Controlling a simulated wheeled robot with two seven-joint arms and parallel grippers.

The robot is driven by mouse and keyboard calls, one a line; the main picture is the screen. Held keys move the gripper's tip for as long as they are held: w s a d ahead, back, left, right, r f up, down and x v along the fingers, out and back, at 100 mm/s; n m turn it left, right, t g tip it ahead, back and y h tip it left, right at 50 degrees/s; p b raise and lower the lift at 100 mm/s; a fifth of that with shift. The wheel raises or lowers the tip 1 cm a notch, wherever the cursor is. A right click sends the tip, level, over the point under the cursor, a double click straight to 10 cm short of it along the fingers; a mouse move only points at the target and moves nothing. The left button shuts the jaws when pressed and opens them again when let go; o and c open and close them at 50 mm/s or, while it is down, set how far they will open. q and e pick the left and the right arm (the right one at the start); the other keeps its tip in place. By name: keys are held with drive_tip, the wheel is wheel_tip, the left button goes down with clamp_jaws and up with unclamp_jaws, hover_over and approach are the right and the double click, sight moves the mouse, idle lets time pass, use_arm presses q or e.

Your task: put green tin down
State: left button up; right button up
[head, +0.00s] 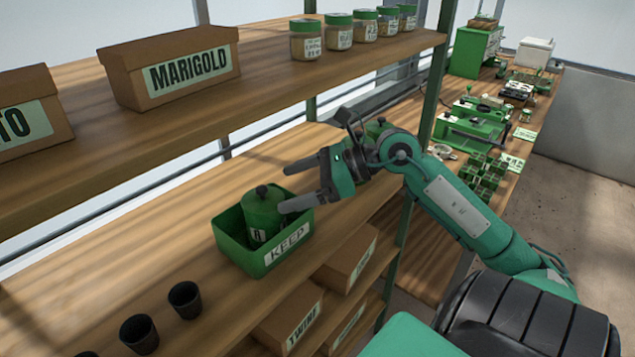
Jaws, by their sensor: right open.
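The green tin (261,214) has a dark knob on its lid and a white label. It stands upright inside the green bin (229,252) labelled KEEP, on the middle shelf. My right gripper (285,189) is open, just to the right of the tin's top. Its fingers point left, and the lower one overlaps the tin's right edge in the picture; I cannot tell whether it touches. The bin's front wall hides the tin's base. My left gripper is out of view.
Black pots (185,299) stand on the same shelf, front left. The upper shelf (200,113) holds a MARIGOLD box (170,66) and several green-lidded jars (338,32). Cardboard boxes (290,315) sit below. A shelf post (437,75) rises behind my right arm.

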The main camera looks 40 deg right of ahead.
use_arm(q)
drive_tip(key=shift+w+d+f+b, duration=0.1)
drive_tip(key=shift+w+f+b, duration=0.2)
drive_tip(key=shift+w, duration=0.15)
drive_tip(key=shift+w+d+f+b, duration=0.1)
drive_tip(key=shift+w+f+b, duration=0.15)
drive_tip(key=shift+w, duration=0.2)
use_arm(e)
drive_tip(key=v, duration=0.4)
drive_tip(key=shift+s+d, duration=0.1)
drive_tip(key=shift+s, duration=0.05)
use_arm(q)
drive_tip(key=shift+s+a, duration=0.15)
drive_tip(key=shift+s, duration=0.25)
